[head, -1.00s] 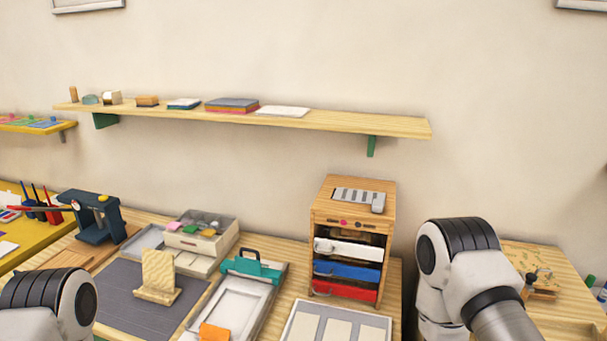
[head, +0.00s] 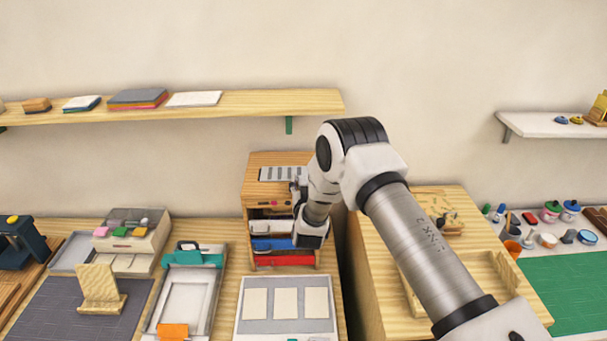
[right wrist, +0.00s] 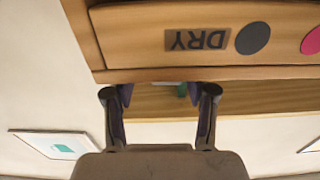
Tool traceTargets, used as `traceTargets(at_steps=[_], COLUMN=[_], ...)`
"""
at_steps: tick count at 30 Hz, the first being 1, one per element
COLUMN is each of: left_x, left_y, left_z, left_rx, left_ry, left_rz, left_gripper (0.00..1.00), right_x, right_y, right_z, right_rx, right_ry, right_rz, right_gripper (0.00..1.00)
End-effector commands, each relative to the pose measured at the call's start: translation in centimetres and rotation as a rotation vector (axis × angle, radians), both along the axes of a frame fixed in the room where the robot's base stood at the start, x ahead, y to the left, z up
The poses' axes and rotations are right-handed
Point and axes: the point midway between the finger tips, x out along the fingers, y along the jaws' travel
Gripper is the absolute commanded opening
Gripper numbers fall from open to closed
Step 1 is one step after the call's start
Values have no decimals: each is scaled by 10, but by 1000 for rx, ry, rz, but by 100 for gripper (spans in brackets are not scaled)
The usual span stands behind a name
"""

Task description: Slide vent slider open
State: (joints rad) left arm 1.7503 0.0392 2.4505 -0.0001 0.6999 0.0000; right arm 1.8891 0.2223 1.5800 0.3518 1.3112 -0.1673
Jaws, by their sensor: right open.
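The vent is a grey slatted plate (head: 280,174) on top of the wooden drawer cabinet (head: 262,160), in the head view. Its right end is partly hidden by my right arm, and I cannot make out how far the slider is open. My right gripper (head: 298,187) is small and dark beside the vent's right end, near the cabinet's top front edge. In the right wrist view the right gripper (right wrist: 158,92) has its two fingers spread with nothing between them. The cabinet's front panel (right wrist: 200,40), with an upside-down DRY label, is just beyond the fingertips. My left gripper is out of view.
Below the panel are white, blue (head: 272,244) and red (head: 285,261) drawers. A wooden wall shelf (head: 240,102) hangs above and behind the cabinet. A lower table with a wooden tray (head: 480,270) stands to the right. A pad board (head: 250,325) lies in front.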

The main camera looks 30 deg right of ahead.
Motion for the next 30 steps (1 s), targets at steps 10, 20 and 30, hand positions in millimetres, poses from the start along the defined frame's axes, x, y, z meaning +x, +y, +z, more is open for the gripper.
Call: traceTargets(at_steps=[10, 20, 30], left_x=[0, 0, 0], left_y=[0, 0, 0], left_z=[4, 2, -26], left_rx=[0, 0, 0], left_ry=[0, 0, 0], left_rz=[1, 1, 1], left_gripper=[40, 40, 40], right_x=[9, 10, 31], right_y=[-5, -4, 31], right_z=[-1, -1, -2], right_rx=[0, 1, 0], right_ry=[2, 1, -1], right_rz=[2, 1, 3], right_gripper=[53, 0, 0])
